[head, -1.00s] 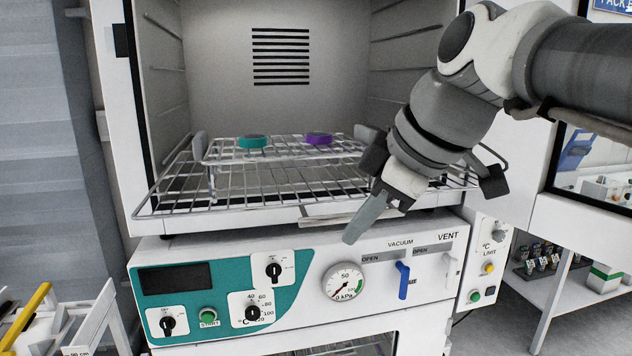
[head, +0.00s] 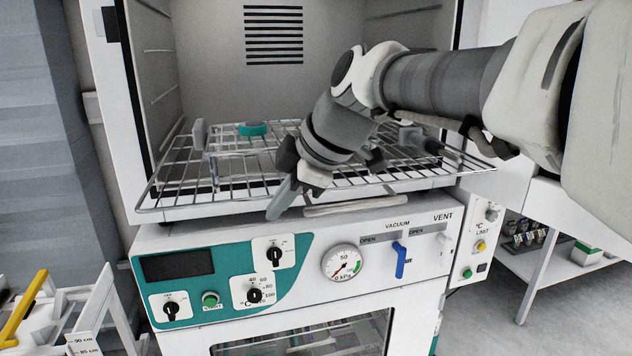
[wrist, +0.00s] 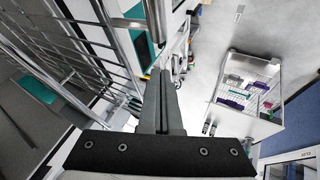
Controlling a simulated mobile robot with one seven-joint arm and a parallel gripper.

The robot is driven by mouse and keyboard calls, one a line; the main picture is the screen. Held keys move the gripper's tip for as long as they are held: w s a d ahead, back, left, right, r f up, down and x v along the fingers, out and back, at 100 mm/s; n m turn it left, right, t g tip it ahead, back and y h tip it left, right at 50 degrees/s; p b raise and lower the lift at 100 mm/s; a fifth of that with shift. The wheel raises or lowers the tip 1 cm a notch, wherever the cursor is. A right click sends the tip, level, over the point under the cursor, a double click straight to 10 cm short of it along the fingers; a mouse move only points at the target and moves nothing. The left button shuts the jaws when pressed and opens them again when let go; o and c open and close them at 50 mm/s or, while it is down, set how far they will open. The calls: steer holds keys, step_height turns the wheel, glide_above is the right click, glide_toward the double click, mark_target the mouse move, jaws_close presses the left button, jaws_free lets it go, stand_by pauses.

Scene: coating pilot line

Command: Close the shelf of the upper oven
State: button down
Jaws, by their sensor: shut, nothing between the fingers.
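The wire shelf (head: 180,209) of the upper oven (head: 124,120) sticks out past the front of the open chamber, above the control panel. A small raised rack on it bears a teal round piece (head: 252,130); my arm hides the right part of the rack. My gripper (head: 272,214) is shut and empty, pointing down at the shelf's front edge, left of its middle. In the wrist view my closed fingers (wrist: 163,80) lie close to a grey bar, with shelf wires (wrist: 88,45) to the left. I cannot tell whether they touch.
Below the shelf, the control panel (head: 210,240) carries knobs, a gauge (head: 343,263) and a blue vacuum lever (head: 401,260). A yellow-handled item (head: 25,305) stands at lower left. A side table (head: 545,265) with vials is at right. Floor at lower right is clear.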

steer(key=shift+w+a+p, duration=0.2)
steer(key=shift+w, duration=0.55)
steer(key=shift+w+a+p, duration=0.15)
steer(key=shift+w+p, duration=0.05)
steer(key=shift+w, duration=0.55)
